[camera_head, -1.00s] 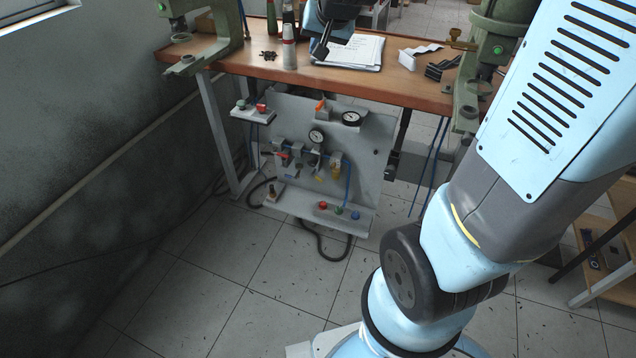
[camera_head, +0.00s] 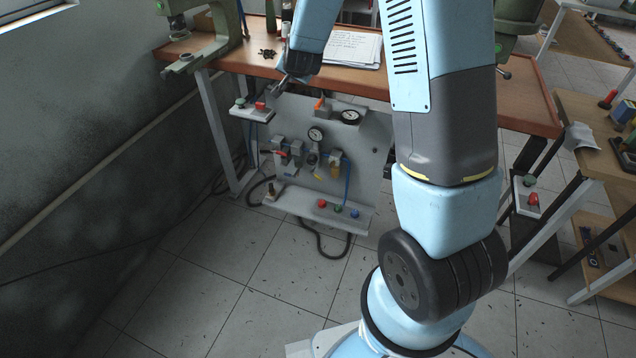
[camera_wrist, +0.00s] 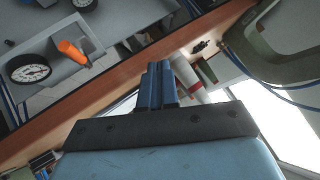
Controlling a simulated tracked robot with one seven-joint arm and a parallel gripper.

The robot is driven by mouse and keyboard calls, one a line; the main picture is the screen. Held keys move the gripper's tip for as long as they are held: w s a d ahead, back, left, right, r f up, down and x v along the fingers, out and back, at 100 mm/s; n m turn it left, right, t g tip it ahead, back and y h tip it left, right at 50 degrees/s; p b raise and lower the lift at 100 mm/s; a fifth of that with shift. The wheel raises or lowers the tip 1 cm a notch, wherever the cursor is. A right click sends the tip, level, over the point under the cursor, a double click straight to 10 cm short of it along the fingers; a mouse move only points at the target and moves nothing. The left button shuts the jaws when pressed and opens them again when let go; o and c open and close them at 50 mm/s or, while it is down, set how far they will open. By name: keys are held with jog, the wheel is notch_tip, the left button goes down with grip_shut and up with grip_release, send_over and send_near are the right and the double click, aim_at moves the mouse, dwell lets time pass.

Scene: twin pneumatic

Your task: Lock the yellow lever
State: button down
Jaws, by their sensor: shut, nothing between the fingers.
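A pneumatic panel (camera_head: 362,172) hangs under the front edge of the workbench. A small yellow part (camera_head: 335,158), which looks like the yellow lever, sits on its right side; its exact position is too small to tell. An orange lever (camera_head: 320,103) is at the panel's top, and also shows in the wrist view (camera_wrist: 72,52). A red lever (camera_head: 279,152) is at the panel's left. My gripper (camera_head: 275,92) is at the bench's front edge, above and left of the panel, apart from the yellow part. Its fingers (camera_wrist: 158,85) are shut and empty.
A button box (camera_head: 252,113) with a red button is close beside my gripper. Two gauges (camera_head: 350,116) and a lower shelf with coloured buttons (camera_head: 338,211) are on the panel. The wooden bench (camera_head: 350,82) carries papers and green clamps. Floor in front is clear.

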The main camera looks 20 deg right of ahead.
jog(key=w+f+m+t+h, duration=0.1)
jog(key=w+f+m+h, duration=0.1)
jog(key=f, duration=1.1)
jog(key=w+f+m+t+h, duration=0.1)
jog(key=w+f+m+h, duration=0.1)
jog(key=f, duration=1)
jog(key=s+d+f+h, duration=0.1)
jog(key=s+f, duration=0.3)
jog(key=f, duration=0.3)
jog(key=s+d+f+t+h, duration=0.1)
jog(key=s+f, duration=0.3)
jog(key=f, duration=0.3)
jog(key=s+d+f+m+h, duration=0.1)
jog(key=s+f+h, duration=0.1)
jog(key=s+f, duration=0.2)
notch_tip(320, 180, down, 4)
jog(key=shift+s+d+r, duration=0.2)
jog(key=shift+d, duration=0.15)
jog(key=shift+w, duration=0.1)
jog(key=a+f+x, duration=0.1)
jog(key=f+x, duration=0.1)
jog(key=x, duration=1)
jog(key=shift+w, duration=0.5)
